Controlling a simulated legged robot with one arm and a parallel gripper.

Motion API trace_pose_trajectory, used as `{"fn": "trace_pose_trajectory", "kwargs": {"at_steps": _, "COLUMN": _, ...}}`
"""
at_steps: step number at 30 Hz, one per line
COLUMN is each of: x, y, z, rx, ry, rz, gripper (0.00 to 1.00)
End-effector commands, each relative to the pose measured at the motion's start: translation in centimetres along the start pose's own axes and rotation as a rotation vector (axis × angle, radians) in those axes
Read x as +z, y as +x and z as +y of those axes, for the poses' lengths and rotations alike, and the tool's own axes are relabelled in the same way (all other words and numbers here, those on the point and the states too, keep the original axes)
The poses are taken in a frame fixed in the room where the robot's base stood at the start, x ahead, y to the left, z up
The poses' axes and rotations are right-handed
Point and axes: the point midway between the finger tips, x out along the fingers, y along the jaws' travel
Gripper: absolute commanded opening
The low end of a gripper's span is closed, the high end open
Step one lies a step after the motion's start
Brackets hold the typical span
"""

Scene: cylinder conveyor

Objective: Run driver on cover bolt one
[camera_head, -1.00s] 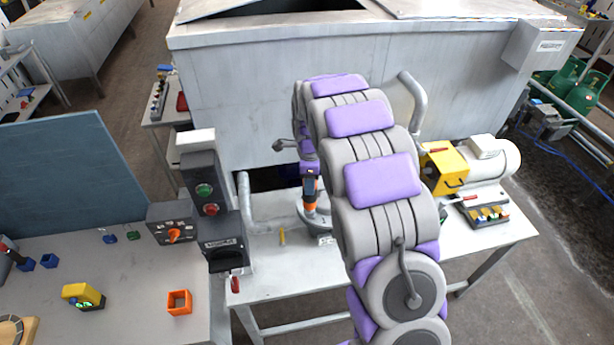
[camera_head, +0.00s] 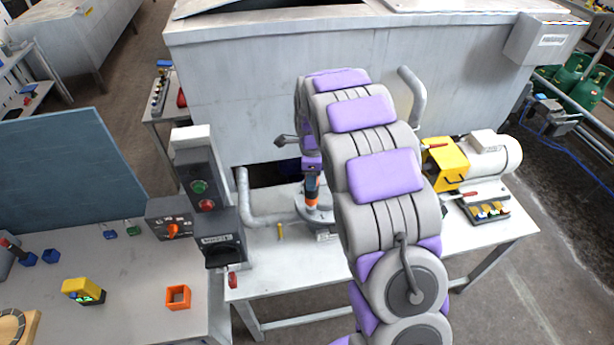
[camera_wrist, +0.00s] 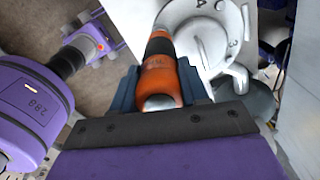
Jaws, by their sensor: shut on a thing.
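My gripper (camera_wrist: 160,88) is shut on an orange and black driver (camera_wrist: 158,72). In the head view the driver (camera_head: 312,188) hangs roughly upright below my gripper (camera_head: 311,168), over the round grey cover (camera_head: 325,217) on the steel bench. In the wrist view the cover (camera_wrist: 208,42) lies beyond the driver, with the marks 4 and 3 visible on its face. The driver's far end is at the cover's left rim there. I cannot tell whether its tip touches a bolt. Bolt one is not identifiable; the driver hides part of the rim.
A pipe (camera_head: 258,218) runs left of the cover. A switch box (camera_head: 204,195) stands farther left. A yellow unit (camera_head: 445,163) with a motor (camera_head: 492,155) is to the right. A large metal housing (camera_head: 270,90) rises behind.

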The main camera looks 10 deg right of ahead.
Motion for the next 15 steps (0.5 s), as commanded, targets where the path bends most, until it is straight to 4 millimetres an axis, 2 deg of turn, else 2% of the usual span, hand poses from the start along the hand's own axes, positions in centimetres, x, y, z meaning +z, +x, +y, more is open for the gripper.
{"fn": "trace_pose_trajectory", "kwargs": {"at_steps": 15, "x": 1.2, "y": 0.0, "z": 0.3, "rx": -0.004, "ry": -0.002, "rz": 0.011, "gripper": 0.00}}
